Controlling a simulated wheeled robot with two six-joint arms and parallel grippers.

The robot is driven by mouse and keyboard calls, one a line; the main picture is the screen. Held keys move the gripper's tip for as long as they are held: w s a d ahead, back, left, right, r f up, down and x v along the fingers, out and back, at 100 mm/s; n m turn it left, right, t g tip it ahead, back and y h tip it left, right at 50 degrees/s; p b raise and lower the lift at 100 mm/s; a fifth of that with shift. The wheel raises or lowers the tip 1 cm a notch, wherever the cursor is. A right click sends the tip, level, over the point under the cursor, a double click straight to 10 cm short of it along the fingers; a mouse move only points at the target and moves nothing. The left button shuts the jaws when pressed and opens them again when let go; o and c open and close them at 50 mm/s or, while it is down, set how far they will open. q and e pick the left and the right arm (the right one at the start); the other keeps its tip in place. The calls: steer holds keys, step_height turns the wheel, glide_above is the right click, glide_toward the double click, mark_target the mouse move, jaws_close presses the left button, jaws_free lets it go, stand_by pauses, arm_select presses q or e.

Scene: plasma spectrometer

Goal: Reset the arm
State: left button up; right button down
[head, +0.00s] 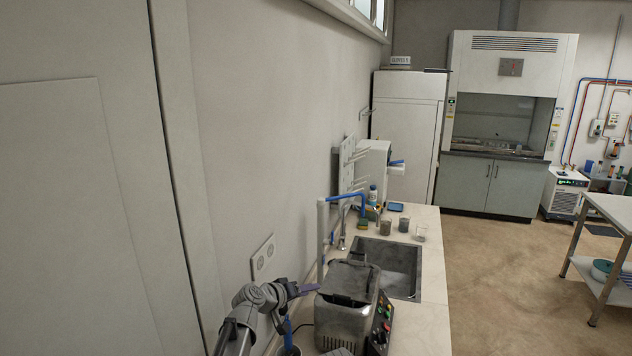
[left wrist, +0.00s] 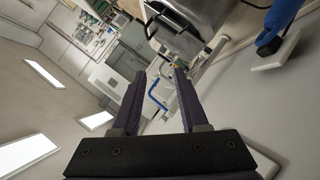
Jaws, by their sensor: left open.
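My left arm comes in at the bottom of the head view. My left gripper (head: 304,290) is beside the left side of a dark metal benchtop machine (head: 345,312). Its purple fingers also show in the left wrist view (left wrist: 160,72), spread apart with nothing between them. In that tilted view the machine (left wrist: 185,22) is past the fingertips, with the blue tap hose (left wrist: 154,98) seen between the fingers. Whether the gripper touches the machine is not clear. My right gripper is not seen.
A sink (head: 402,262) lies behind the machine, with beakers (head: 403,224) beyond it. A wall with a socket plate (head: 263,258) stands close on the left. A fume hood (head: 500,110) and a steel side table (head: 612,210) are farther off. The floor on the right is open.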

arm_select(q)
steer(key=s+a+f+g+y, duration=0.3)
steer(key=s+a+f, duration=0.15)
steer(key=s, duration=0.45)
steer(key=s+a+f+m+g+y, duration=0.1)
steer(key=s+a+f+g+y, duration=0.3)
steer(key=s, duration=0.6)
steer(key=s+a+f+g+y, duration=0.1)
steer(key=s+a+f+g, duration=0.1)
steer(key=s+a+f, duration=0.55)
steer(key=s+d+f+m+g+y+b, duration=0.1)
steer(key=s+d+f+m+b, duration=0.3)
steer(key=s+d+f+b, duration=0.3)
steer(key=d+f+b, duration=0.3)
steer(key=d+b, duration=0.2)
steer(key=b, duration=0.2)
steer(key=shift+d+f, duration=0.3)
steer(key=shift+f, duration=0.05)
